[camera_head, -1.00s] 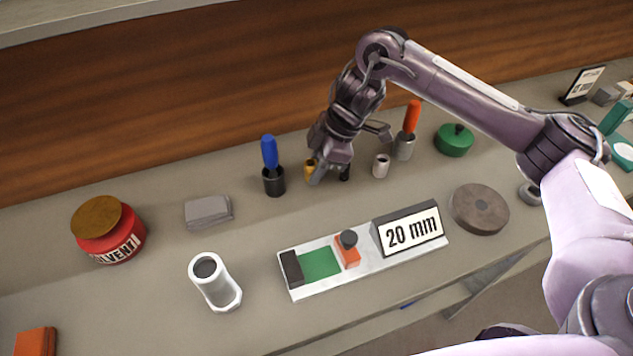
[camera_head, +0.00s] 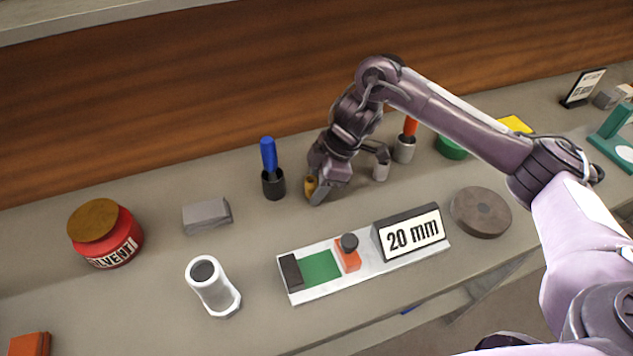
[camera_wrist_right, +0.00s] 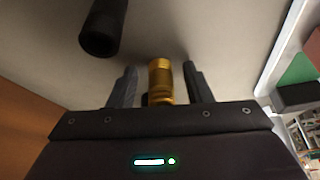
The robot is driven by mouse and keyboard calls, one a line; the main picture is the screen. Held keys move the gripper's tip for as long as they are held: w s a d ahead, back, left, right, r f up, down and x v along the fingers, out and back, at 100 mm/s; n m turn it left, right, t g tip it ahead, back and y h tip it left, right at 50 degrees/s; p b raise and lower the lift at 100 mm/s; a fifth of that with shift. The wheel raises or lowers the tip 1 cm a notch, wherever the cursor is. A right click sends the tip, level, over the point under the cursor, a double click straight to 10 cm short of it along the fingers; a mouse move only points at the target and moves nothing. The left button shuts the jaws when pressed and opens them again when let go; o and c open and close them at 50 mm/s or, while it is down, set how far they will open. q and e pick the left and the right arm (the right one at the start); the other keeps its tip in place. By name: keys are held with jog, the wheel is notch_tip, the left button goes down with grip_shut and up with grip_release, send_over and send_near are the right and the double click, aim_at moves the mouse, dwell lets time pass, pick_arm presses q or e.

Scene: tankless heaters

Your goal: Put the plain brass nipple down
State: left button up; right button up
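The plain brass nipple (camera_head: 311,187) is on the grey bench, in front of and to the right of the blue-handled tool. My right gripper (camera_head: 321,193) is low over the bench around it and hides part of it. In the right wrist view the brass nipple (camera_wrist_right: 160,80) is between the two fingers of my right gripper (camera_wrist_right: 160,84), with a visible gap on each side, so the gripper is open. Its contact with the bench is hard to make out. My left gripper is not in view.
The blue-handled tool in a black cup (camera_head: 272,183) stands close left. A small grey cylinder (camera_head: 381,172) and an orange-handled tool (camera_head: 405,148) stand to the right. The 20 mm sign tray (camera_head: 345,280) and white fitting (camera_head: 213,287) are in front.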

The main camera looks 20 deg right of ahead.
jog(key=shift+r, duration=0.25)
jog(key=w+p+v, duration=0.1)
jog(key=p+v, duration=0.2)
jog(key=v, duration=0.8)
jog(key=shift+s+d+r, duration=0.2)
jog(key=shift+s+r, duration=0.15)
jog(key=shift+s, duration=0.15)
